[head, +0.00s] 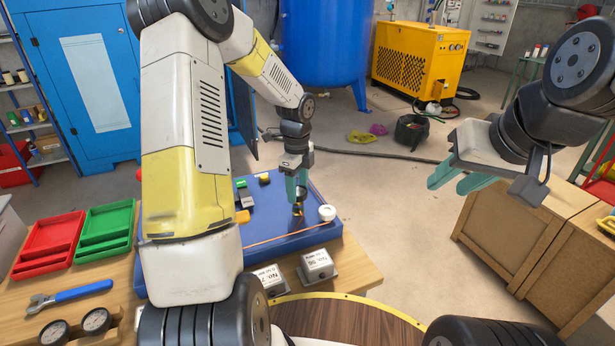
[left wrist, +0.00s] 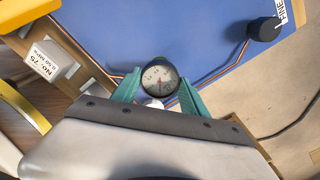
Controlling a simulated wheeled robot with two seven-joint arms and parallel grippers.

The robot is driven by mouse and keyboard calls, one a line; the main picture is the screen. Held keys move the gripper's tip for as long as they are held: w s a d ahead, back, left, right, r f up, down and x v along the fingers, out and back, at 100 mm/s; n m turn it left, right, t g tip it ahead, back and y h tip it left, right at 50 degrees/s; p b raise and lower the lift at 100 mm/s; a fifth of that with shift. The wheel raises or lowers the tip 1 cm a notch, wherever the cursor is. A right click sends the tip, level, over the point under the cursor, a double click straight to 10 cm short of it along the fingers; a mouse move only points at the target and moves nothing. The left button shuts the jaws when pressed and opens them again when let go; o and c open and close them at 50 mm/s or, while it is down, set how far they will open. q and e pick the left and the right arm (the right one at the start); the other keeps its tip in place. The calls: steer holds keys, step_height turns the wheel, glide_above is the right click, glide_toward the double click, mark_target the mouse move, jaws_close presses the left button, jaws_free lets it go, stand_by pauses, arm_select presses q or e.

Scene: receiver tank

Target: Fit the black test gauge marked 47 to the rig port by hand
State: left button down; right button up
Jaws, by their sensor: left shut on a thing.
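My left gripper (head: 297,193) is over the blue rig panel (head: 280,238), its teal fingers pointing down. In the left wrist view its fingers (left wrist: 160,88) are shut on a round gauge (left wrist: 160,78) with a black rim and white dial. The gauge's number cannot be read. In the head view a small brass-coloured part (head: 297,211) shows just below the fingertips. I cannot tell whether it belongs to the gauge or the port, or whether they touch. My right gripper (head: 457,182) is open and empty, off to the right above the floor.
Two more gauges (head: 97,321) sit in a wooden holder at front left, near a blue-handled wrench (head: 70,294). Labelled grey boxes (head: 317,265) stand before the panel. A black knob marked FINE (left wrist: 263,29) and copper tubing lie close by.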

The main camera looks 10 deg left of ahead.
arm_select(q)
steer(key=c, duration=0.5)
jaws_free()
steer(key=shift+f, duration=0.1)
